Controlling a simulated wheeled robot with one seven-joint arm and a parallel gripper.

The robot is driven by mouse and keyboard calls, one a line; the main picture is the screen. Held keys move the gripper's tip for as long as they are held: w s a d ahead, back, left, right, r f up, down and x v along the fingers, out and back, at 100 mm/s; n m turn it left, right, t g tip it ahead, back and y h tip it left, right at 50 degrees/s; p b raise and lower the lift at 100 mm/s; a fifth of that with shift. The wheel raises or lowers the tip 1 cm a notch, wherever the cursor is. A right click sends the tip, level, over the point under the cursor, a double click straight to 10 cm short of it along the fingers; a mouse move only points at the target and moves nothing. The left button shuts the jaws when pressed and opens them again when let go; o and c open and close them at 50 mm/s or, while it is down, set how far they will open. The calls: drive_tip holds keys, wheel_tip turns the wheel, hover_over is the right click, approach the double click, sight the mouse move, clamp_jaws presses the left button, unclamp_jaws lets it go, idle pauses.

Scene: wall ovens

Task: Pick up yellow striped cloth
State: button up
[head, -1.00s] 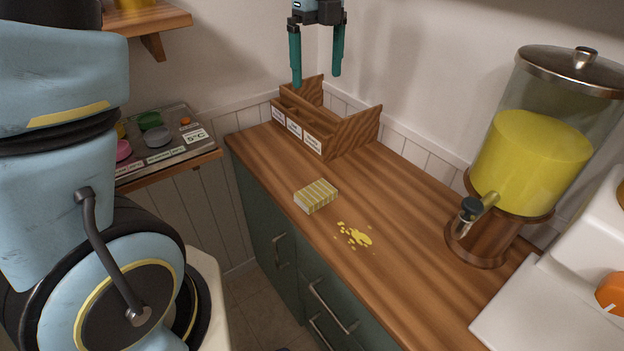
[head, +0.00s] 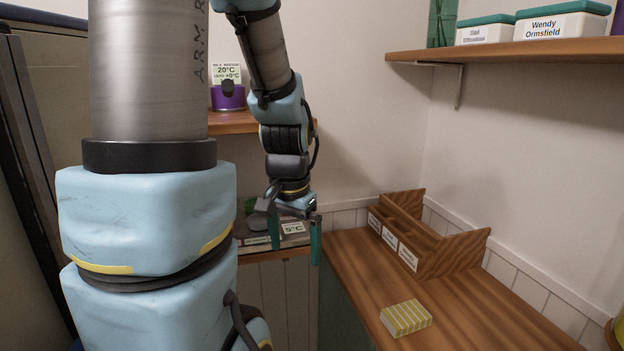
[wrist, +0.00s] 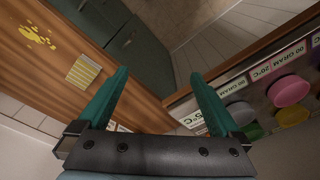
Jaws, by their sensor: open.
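The yellow striped cloth (head: 406,318) lies folded in a small block on the wooden counter (head: 470,318), near its front edge. It also shows in the wrist view (wrist: 84,71), to the left of the fingers. My gripper (head: 295,240) has two teal fingers, spread apart with nothing between them. In the head view it hangs to the left of the cloth and higher up, near the counter's left end. In the wrist view the gripper (wrist: 158,78) points down past the counter edge, over the gap beside the cabinet.
A wooden divided box (head: 430,245) with labels stands behind the cloth. A yellow spill (wrist: 38,36) lies on the counter beyond the cloth. A low shelf with coloured weights (wrist: 290,90) is to the right in the wrist view. Wall shelves hold labelled boxes (head: 560,27).

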drive_tip(key=s+a+f+n, duration=0.2)
drive_tip(key=a+n, duration=0.1)
drive_tip(key=n, duration=0.2)
drive_tip(key=m+g+b, duration=0.1)
drive_tip(key=m+b, duration=0.4)
drive_tip(key=m, duration=0.8)
hover_over(407, 313)
wheel_tip(407, 313, down, 6)
drive_tip(key=f, duration=0.3)
drive_tip(key=shift+s+d+f+p, duration=0.15)
drive_tip(key=shift+s+f+p, duration=0.1)
drive_tip(key=shift+p, duration=0.1)
drive_tip(key=shift+w+f+p, duration=0.15)
drive_tip(key=shift+f+p, duration=0.45)
drive_tip(key=shift+f, duration=1)
drive_tip(key=shift+w+f+p, duration=0.1)
drive_tip(key=shift+f+p, duration=0.5)
drive_tip(key=shift+f, duration=0.95)
drive_tip(key=c, duration=1.2)
